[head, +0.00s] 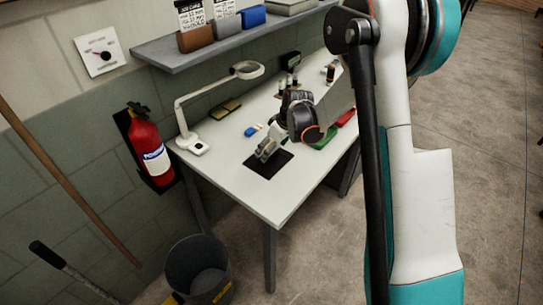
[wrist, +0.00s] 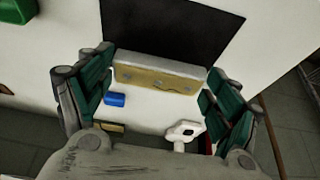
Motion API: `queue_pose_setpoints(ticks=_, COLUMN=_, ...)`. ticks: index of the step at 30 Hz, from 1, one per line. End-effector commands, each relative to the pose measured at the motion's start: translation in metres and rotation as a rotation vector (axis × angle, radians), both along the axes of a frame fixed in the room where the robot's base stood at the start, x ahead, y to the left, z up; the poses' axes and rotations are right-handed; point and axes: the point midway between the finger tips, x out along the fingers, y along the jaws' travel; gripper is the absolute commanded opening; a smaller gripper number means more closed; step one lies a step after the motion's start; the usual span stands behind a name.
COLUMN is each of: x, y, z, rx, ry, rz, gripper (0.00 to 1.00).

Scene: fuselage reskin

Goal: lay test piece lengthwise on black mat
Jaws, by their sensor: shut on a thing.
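The test piece (wrist: 160,78) is a pale bar with a tan face and several rivet-like dots. In the wrist view it spans the gap between the green finger pads of my gripper (head: 266,151), which is shut on it. The black mat (wrist: 172,28) lies just beyond the piece in the wrist view, and the piece's top edge overlaps the mat's near edge. In the head view my gripper is over the left rear part of the black mat (head: 272,167). I cannot tell whether the piece touches the table or mat, and the fingers hide it in the head view.
A blue item (wrist: 115,99) lies near the piece. The white magnifier lamp (head: 190,141) stands at the table's left end. A green bin (head: 325,140) and a red bin (head: 345,118) are on the right. The front table corner (head: 270,208) is clear.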

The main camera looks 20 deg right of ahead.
Motion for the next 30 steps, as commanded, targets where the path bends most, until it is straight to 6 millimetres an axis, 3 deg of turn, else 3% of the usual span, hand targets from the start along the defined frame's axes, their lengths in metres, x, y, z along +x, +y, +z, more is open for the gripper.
queue_pose_setpoints(ticks=6, x=0.001, y=0.0, z=-0.033, rx=0.0, ry=0.0, rz=0.0, gripper=0.59)
queue_pose_setpoints(ticks=19, x=0.0, y=0.0, z=-0.04, rx=0.0, ry=0.0, rz=0.0, gripper=0.59)
queue_pose_setpoints(ticks=20, x=0.0, y=0.0, z=-0.039, rx=0.0, ry=0.0, rz=0.0, gripper=0.9)
queue_pose_setpoints(ticks=21, x=0.0, y=0.0, z=-0.038, rx=0.0, ry=0.0, rz=0.0, gripper=0.99)
queue_pose_setpoints(ticks=30, x=0.0, y=0.0, z=-0.038, rx=0.0, ry=0.0, rz=0.0, gripper=1.0)
